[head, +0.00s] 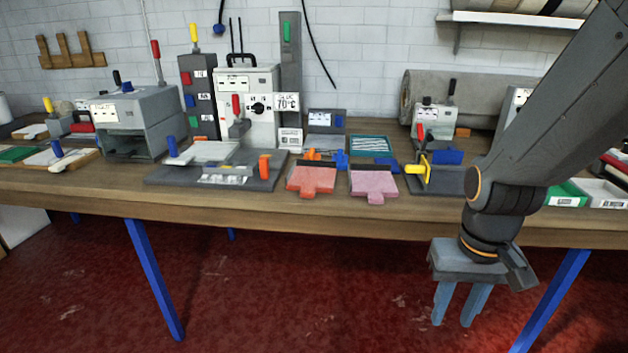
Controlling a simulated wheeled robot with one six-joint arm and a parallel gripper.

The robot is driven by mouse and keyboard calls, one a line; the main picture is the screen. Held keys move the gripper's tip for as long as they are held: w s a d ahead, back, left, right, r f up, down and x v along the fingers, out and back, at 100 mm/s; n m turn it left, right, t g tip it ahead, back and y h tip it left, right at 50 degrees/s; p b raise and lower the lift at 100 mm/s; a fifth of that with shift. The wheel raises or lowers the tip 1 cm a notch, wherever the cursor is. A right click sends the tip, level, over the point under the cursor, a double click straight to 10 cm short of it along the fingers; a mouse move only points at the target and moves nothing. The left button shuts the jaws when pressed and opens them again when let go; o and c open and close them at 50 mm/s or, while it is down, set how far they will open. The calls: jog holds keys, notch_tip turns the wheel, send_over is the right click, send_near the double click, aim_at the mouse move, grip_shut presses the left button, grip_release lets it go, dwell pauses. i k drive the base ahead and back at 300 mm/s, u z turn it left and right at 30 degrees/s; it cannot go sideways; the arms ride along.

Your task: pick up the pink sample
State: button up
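The pink sample (374,184) lies flat near the front edge of the wooden table, a little right of the middle in the head view. It has a dark strip along its back edge and a tab at the front. A red-orange sample (311,181) of similar shape lies just left of it. My gripper (455,318) hangs fingers-down in front of the table, below the tabletop, to the right of the pink sample and apart from it. Its two fingers are spread with a gap, and nothing shows between them.
The long table (100,187) stands on blue legs. A dark base plate (160,178) with clamps sits left of the samples, and a yellow-handled fixture (423,174) stands right. A teal-edged tray (370,145) lies behind. A control box (255,90) stands farther back. The red floor in front is clear.

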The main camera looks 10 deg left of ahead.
aim_at(375, 182)
jog(key=u, duration=0.5)
jog(key=k, duration=0.6)
jog(key=z, duration=0.15)
jog(key=i, duration=0.5)
jog(key=z, duration=0.45)
jog(key=i, duration=1.05)
jog(key=u, duration=0.7)
